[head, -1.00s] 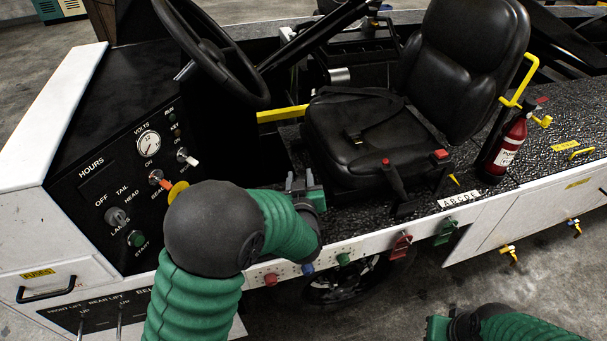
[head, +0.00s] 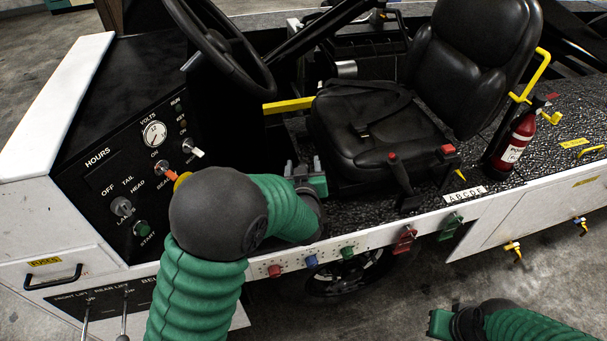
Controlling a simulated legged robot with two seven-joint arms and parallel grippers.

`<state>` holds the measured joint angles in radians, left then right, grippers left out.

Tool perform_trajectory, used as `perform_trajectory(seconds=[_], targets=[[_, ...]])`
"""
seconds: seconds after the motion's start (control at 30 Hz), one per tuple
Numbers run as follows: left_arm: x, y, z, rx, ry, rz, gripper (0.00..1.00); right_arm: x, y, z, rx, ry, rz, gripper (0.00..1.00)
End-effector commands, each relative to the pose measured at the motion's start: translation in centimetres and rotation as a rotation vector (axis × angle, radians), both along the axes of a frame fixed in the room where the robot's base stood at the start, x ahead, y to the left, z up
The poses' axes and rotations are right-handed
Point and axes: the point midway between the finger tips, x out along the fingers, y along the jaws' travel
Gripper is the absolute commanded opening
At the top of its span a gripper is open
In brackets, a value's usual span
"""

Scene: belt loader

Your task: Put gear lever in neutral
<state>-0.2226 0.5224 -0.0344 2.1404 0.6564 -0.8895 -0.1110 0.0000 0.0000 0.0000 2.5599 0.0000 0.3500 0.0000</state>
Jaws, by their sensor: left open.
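A black lever with a red tip (head: 401,177) stands upright at the front edge of the seat base. A second red-topped control (head: 446,153) is just right of it. My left gripper (head: 303,170) is open and empty, over the floor left of the seat and apart from both levers. My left forearm hides part of the dash. My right gripper (head: 438,322) is low at the bottom right, outside the vehicle, and its jaws are unclear.
A black steering wheel (head: 222,45), a seat (head: 375,130) and a yellow bar (head: 288,104) surround the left gripper. The dash panel (head: 100,180) has several knobs and switches. A fire extinguisher (head: 513,141) stands right of the seat. A white side rail (head: 375,243) carries coloured knobs.

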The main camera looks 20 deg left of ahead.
Motion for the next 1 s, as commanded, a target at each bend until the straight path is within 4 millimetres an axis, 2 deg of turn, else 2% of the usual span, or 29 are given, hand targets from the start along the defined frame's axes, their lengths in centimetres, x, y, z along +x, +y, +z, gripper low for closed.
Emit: perform_trajectory(seconds=[0.17,0.5,0.57,0.7,1.0], targets=[[-3.2,-1.3,1.0,-0.001,-0.001,-0.004,0.55,0.0,0.0,0.0,0.000,0.000,0.000,0.00],[-12.5,-4.4,3.7,0.000,0.001,-0.006,0.55,0.0,0.0,0.4,0.000,0.000,0.000,0.00],[-13.0,-4.5,2.9,-0.002,-0.006,0.001,0.55,0.1,0.0,-2.0,0.000,-0.001,0.000,0.00],[-14.1,-4.9,3.5,0.000,-0.002,0.002,0.55,0.0,0.0,-3.7,0.000,0.001,0.000,0.00],[-14.7,-5.1,4.1,0.001,0.005,0.000,0.55,0.0,0.0,-3.8,0.000,0.000,0.000,0.00]])
